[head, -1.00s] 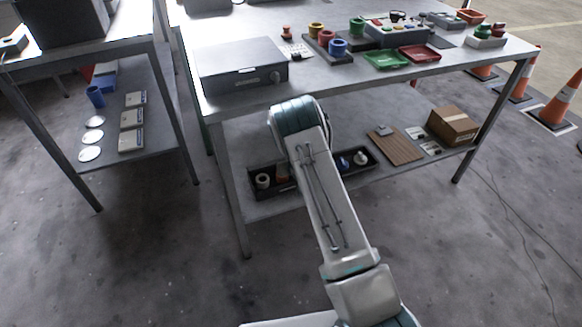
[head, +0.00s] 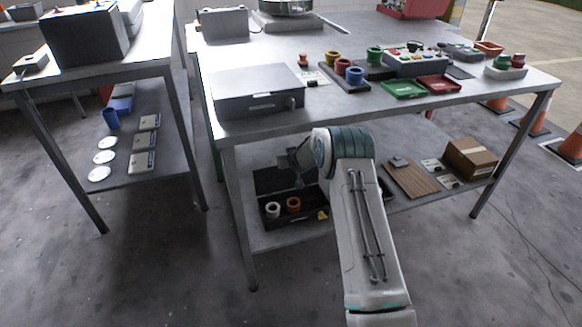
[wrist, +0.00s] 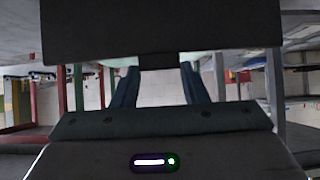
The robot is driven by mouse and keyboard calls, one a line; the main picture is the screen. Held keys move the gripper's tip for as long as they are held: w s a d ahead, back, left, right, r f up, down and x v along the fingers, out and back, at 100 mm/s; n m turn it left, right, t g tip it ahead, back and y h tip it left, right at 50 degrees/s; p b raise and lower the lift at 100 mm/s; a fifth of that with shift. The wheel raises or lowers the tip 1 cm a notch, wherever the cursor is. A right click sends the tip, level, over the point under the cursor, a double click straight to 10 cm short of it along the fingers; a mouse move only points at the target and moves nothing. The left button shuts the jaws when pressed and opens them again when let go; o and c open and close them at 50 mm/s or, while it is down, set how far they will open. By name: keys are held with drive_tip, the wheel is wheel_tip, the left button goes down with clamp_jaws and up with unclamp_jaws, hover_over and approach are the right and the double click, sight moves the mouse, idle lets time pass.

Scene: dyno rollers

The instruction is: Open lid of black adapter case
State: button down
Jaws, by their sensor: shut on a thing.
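The black adapter case (head: 300,222) lies on the lower shelf of the workbench. A white ring (head: 272,210) and an orange ring (head: 293,204) show inside it, with a yellow piece to their right. A dark panel, which looks like its lid (head: 268,182), stands raised behind these contents. My gripper (head: 300,182) is at this panel, under the tabletop, partly hidden by my arm. In the wrist view, my gripper (wrist: 159,80) is shut on a small dark tab below a wide dark panel (wrist: 160,28). My arm covers the case's right part.
The tabletop (head: 350,105) lies close above my wrist and carries a grey box (head: 240,92), coloured cups and trays. A brown board (head: 410,180) and a cardboard box (head: 470,158) lie on the shelf to the right. A table leg (head: 238,215) stands left of the case.

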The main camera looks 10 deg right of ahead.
drive_tip(key=shift+w+a+r, duration=0.2)
drive_tip(key=shift+w, duration=0.4)
drive_tip(key=shift+w+a+r, duration=0.15)
drive_tip(key=shift+w+r, duration=0.05)
drive_tip(key=shift+w, duration=0.4)
drive_tip(key=c, duration=0.8)
unclamp_jaws()
drive_tip(key=shift+c, duration=0.2)
drive_tip(key=p+v, duration=0.2)
drive_tip(key=v, duration=1.1)
drive_tip(key=shift+s, duration=0.45)
drive_tip(key=shift+d, duration=0.1)
